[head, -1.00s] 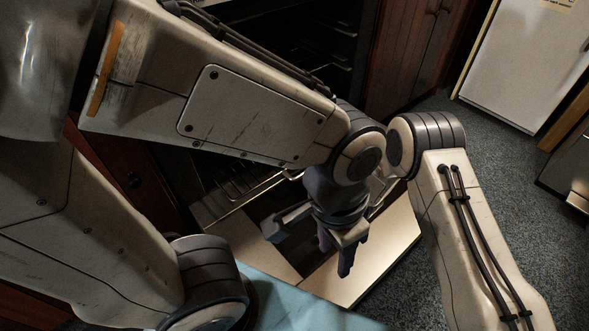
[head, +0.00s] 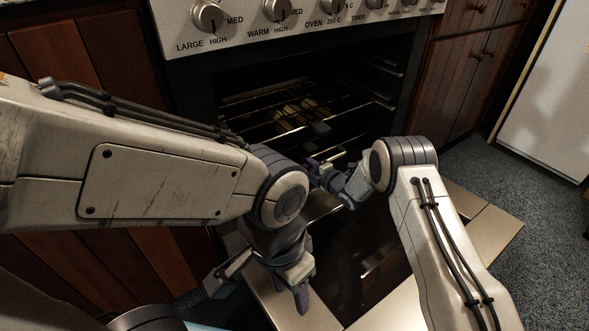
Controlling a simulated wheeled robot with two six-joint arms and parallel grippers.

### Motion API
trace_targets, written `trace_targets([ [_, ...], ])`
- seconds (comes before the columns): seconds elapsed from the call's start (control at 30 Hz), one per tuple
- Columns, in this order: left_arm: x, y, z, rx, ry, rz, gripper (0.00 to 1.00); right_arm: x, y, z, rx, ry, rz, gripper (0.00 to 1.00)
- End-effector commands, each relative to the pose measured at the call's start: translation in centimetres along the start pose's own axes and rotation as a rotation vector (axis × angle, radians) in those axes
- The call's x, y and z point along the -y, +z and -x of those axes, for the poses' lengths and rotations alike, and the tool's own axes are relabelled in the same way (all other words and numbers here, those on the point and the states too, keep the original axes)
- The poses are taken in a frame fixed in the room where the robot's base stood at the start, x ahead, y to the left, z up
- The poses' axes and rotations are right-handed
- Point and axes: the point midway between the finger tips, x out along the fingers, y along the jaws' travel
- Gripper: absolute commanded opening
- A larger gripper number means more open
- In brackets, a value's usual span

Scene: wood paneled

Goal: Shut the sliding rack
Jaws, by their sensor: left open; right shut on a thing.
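The sliding rack (head: 262,128) is a wire grid inside the open oven (head: 190,95), with several yellowish pieces (head: 298,110) on it. Its front part reaches toward the opening. My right gripper (head: 318,150) is at the rack's front edge and shut on it; the fingers partly hide the contact. My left gripper (head: 258,288) is open and empty, pointing down over the lowered oven door (head: 370,265), apart from the rack. My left arm hides the left part of the opening.
The oven door lies open below the rack, with dark glass and a pale frame. A knob panel (head: 300,18) runs above the opening. Wooden cabinets (head: 480,70) flank the oven, and a white fridge (head: 550,110) stands at right. Carpet (head: 480,165) is clear at right.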

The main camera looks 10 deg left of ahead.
Motion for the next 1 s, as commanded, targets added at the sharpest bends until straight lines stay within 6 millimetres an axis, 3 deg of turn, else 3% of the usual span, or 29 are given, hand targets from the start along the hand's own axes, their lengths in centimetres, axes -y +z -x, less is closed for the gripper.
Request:
trace_targets([
  [0.03,0.0,0.0,0.0,0.000,0.000,0.000,0.50,1.3,-0.3,0.2,-0.004,-0.029,-0.004,0.00],
  [0.1,0.0,0.0,0.0,0.000,0.000,0.000,0.50,1.3,-0.3,0.3,-0.004,-0.029,-0.003,0.00],
  [0.13,0.0,0.0,0.0,0.000,0.000,0.000,0.50,1.3,-0.3,0.2,-0.004,-0.029,-0.003,0.32],
  [0.17,0.0,0.0,0.0,0.000,0.000,0.000,0.50,1.3,-0.3,0.2,-0.004,-0.029,-0.003,0.44],
  [0.2,0.0,0.0,0.0,0.000,0.000,0.000,0.50,1.3,-0.3,0.2,-0.004,-0.029,-0.003,0.47],
  [0.83,0.0,0.0,0.1,0.000,0.000,0.000,0.50,0.6,-0.3,0.0,-0.003,-0.015,-0.001,0.47],
  [1.0,-0.1,-0.1,1.1,0.000,0.000,0.000,0.50,0.2,-0.2,1.3,-0.002,-0.017,-0.002,0.47],
])
